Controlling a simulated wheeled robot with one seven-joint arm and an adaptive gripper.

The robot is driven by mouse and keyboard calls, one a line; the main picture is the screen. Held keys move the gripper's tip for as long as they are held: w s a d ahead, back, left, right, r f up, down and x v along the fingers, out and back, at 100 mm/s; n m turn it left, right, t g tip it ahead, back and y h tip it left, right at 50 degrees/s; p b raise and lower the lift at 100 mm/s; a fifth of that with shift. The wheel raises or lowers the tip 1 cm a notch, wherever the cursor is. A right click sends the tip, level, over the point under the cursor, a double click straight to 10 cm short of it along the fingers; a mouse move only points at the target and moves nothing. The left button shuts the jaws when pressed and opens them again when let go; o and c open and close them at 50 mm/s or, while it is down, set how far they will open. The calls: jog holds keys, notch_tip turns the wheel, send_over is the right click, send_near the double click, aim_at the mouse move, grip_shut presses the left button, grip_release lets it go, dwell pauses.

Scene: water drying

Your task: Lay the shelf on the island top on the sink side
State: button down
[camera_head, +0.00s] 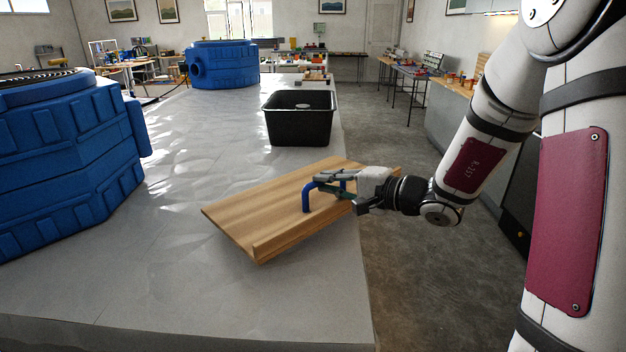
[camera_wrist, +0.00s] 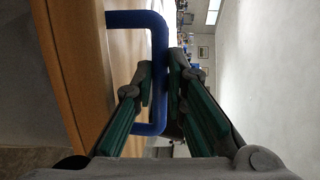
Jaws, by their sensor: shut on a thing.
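The shelf (camera_head: 270,212) is a wooden board with a raised lip along its near edge and a blue handle (camera_head: 306,197) on its upper face. It is over the grey island top (camera_head: 160,290), near the right edge, and looks tilted; I cannot tell whether it touches the top. My gripper (camera_head: 330,184) reaches in from the right and is shut on the blue handle. In the wrist view, the handle (camera_wrist: 157,50) passes between the two green-padded fingers (camera_wrist: 160,95), with the wooden board (camera_wrist: 75,60) at left. No sink is clearly visible.
A black bin (camera_head: 300,122) stands on the island behind the shelf. A large blue ribbed tank (camera_head: 65,160) stands at left, and another blue tank (camera_head: 222,65) farther back. The island surface left of the shelf is clear. Concrete floor lies to the right.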

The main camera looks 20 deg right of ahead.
send_over(310, 181)
jog(key=s, duration=0.4)
jog(key=shift+w+a+f, duration=0.2)
jog(key=shift+a+f, duration=0.15)
jog(key=shift+a, duration=0.1)
jog(key=shift+f, duration=1.8)
jog(key=c, duration=1.6)
grip_release()
jog(key=shift+f, duration=0.1)
